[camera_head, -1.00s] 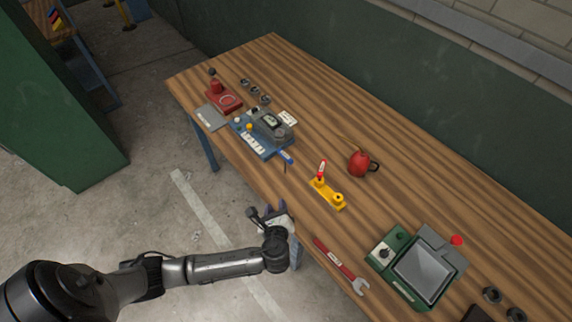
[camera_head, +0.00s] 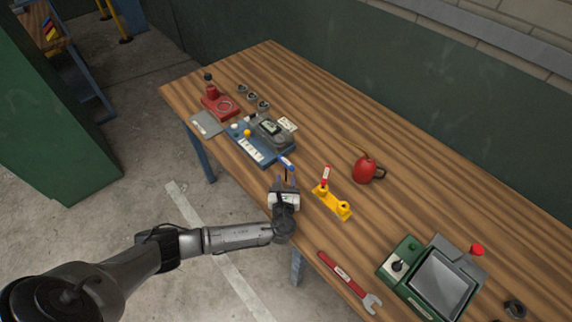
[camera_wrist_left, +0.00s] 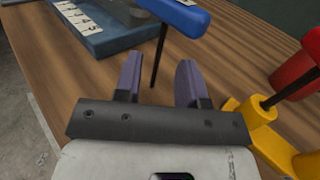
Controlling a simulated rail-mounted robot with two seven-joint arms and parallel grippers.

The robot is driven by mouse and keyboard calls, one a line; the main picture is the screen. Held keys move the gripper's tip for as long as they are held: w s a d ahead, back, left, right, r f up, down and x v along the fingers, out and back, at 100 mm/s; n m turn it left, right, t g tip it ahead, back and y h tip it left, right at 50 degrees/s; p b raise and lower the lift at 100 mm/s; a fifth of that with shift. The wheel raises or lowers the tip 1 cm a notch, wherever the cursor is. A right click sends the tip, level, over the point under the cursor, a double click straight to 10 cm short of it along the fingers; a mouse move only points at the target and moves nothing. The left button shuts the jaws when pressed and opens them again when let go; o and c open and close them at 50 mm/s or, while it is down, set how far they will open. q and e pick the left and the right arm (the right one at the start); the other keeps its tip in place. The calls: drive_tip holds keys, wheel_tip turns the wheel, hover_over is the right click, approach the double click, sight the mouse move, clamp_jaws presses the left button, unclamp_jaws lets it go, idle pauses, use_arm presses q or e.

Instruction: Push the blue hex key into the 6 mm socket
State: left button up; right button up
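The blue hex key has a blue handle (camera_head: 287,162) at the front right corner of the blue bench device (camera_head: 262,155); a thin dark shaft hangs from it. In the left wrist view the handle (camera_wrist_left: 182,14) is at the top, and the shaft runs down between my fingers. My left gripper (camera_head: 285,181) is open just in front of the key; in the wrist view its two purple fingers (camera_wrist_left: 158,80) stand apart, with gaps to the shaft. White labels (camera_wrist_left: 78,16) on the device are unreadable. I cannot make out the 6 mm socket. My right gripper is not in view.
A yellow holder (camera_head: 331,203) with an upright red-handled key (camera_head: 326,175) stands close on the right. A red device (camera_head: 218,106) stands at the left end.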

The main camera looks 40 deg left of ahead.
use_arm(q)
drive_tip(key=shift+b+x, duration=0.35)
drive_tip(key=shift+x, duration=2.4)
drive_tip(key=shift+a, duration=0.1)
drive_tip(key=shift+c, duration=0.2)
clamp_jaws()
